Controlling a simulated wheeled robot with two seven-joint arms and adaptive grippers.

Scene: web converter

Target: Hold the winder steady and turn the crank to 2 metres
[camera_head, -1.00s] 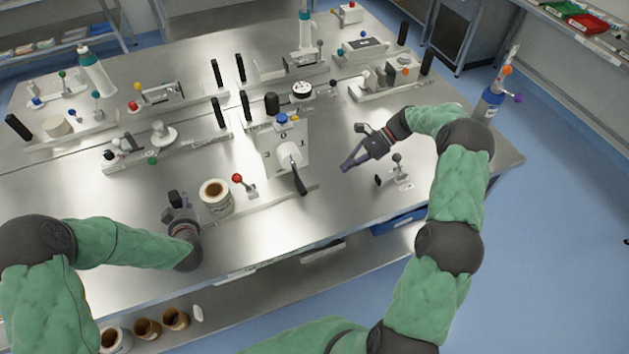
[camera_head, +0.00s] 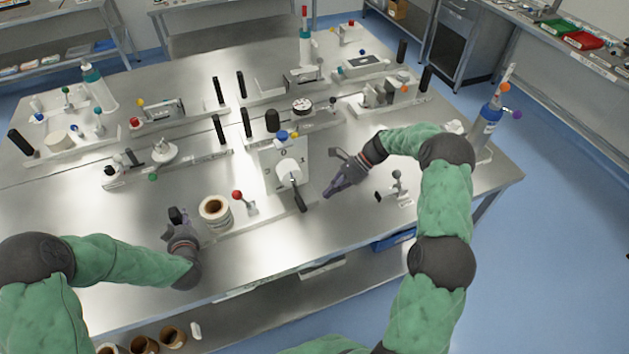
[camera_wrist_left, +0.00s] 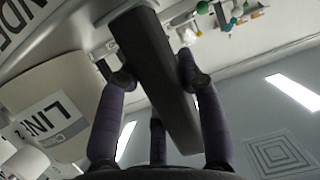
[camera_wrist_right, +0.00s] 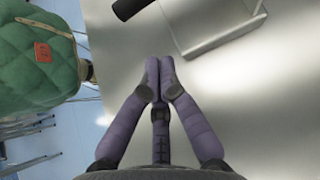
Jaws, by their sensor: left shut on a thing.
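The winder's white dial block (camera_head: 268,172) stands near the table's front middle, with the figures 0, 1 and 3 visible. Its crank has a white hub (camera_head: 289,170) and a dark handle (camera_head: 299,201) reaching towards the front. A labelled roll (camera_head: 215,211) sits on the left of the winder. My left gripper (camera_head: 177,220) is shut on a dark upright handle at the winder's left end; the handle (camera_wrist_left: 155,70) fills the middle of the left wrist view. My right gripper (camera_head: 333,191) is right of the crank handle, apart from it. Its fingertips meet, empty, in the right wrist view (camera_wrist_right: 158,65).
A red-knobbed lever (camera_head: 238,195) stands between roll and dial. A small stand with a grey knob (camera_head: 397,176) is just right of my right gripper. Other fixtures with dark posts (camera_head: 219,129) line the table behind.

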